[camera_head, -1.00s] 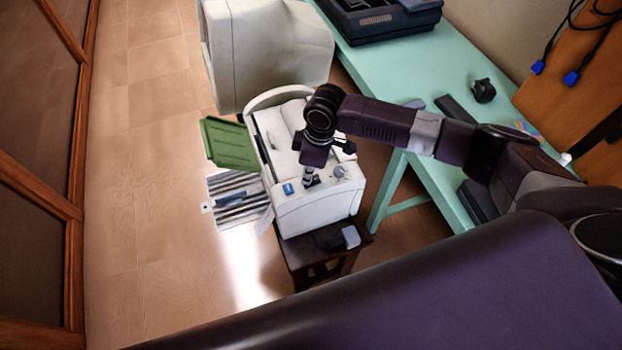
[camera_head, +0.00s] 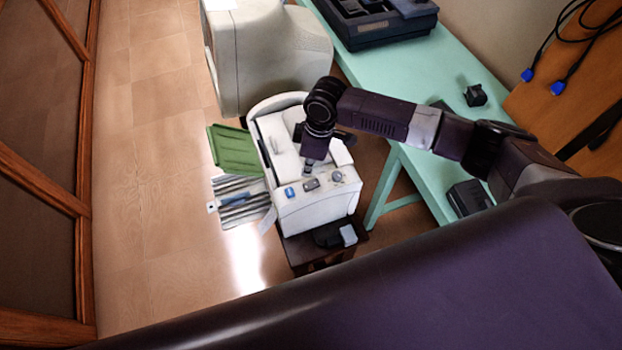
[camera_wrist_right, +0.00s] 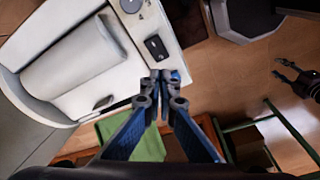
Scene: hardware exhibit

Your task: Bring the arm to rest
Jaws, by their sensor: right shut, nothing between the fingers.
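My right gripper (camera_head: 309,166) hangs over the top of a white machine (camera_head: 318,212) in the head view, near its front panel. In the right wrist view its blue fingers (camera_wrist_right: 162,76) are together with nothing between them. They overlap the machine's edge (camera_wrist_right: 142,82) in the picture, beside a black switch (camera_wrist_right: 156,48); I cannot tell whether they touch it. My right arm (camera_head: 385,118) reaches in from the right across the green table. A dark gripper, apparently my left (camera_wrist_right: 284,72), shows at the right of the wrist view with its fingers apart, over the floor.
The machine stands on a dark stool (camera_head: 300,252), with a green tray (camera_head: 234,150) on its left. A large beige casing (camera_head: 268,55) stands behind. The green table (camera_head: 465,65) holds black devices (camera_head: 475,95). Open floor (camera_head: 150,200) lies to the left.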

